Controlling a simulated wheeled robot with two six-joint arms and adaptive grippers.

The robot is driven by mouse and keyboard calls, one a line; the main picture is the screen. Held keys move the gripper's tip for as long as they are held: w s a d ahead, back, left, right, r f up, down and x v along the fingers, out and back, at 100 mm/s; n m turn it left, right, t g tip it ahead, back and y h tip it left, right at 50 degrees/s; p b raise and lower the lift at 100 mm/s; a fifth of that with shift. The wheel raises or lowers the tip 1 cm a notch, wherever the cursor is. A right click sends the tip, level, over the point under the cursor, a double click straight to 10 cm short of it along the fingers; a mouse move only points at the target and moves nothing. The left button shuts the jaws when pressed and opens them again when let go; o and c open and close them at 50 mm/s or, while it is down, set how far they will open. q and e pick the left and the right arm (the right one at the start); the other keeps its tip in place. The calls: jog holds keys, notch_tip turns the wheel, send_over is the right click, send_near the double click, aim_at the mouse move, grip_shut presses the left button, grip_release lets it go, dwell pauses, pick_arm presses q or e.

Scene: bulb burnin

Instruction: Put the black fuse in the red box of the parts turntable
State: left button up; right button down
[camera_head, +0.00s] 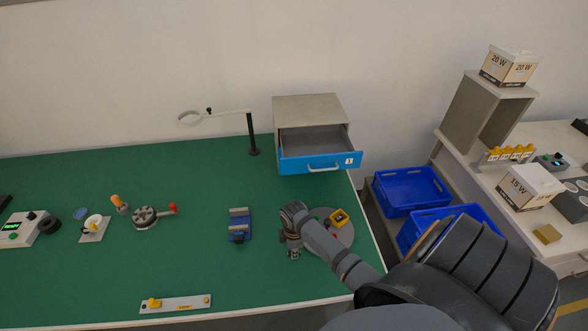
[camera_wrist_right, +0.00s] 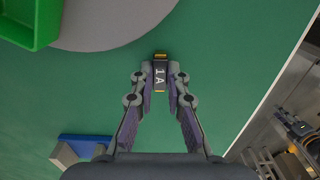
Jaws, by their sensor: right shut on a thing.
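My right gripper (camera_head: 294,252) is over the green table, by the left edge of the grey parts turntable (camera_head: 345,238). In the right wrist view, its fingertips (camera_wrist_right: 160,82) are shut on the black fuse (camera_wrist_right: 160,71), a dark body with gold ends and a "1A" label. The turntable rim (camera_wrist_right: 115,25) lies beyond the fuse there. A small red part on the turntable, likely the red box (camera_head: 334,237), shows beside my forearm, which hides most of it. My left gripper is not in view.
The turntable also carries a yellow box (camera_head: 339,216) and a green box (camera_wrist_right: 28,18). A blue fixture (camera_head: 240,226) stands left of my gripper. An open blue-fronted drawer (camera_head: 320,163) is at the back. Blue crates (camera_head: 410,190) stand beyond the table's right edge.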

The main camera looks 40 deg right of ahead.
jog(key=shift+f, duration=0.2)
jog(key=c, duration=1.3)
grip_release()
jog(key=shift+w+d, duration=0.1)
jog(key=shift+c, duration=0.2)
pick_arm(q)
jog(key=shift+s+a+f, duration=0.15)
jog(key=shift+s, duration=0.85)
pick_arm(e)
jog(key=shift+r, duration=0.2)
notch_tip(320, 180, up, 12)
jog(key=shift+b, duration=0.35)
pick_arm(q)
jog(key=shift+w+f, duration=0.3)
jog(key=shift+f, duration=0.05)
pick_arm(e)
jog(key=shift+o, duration=0.6)
jog(key=shift+r, duration=0.1)
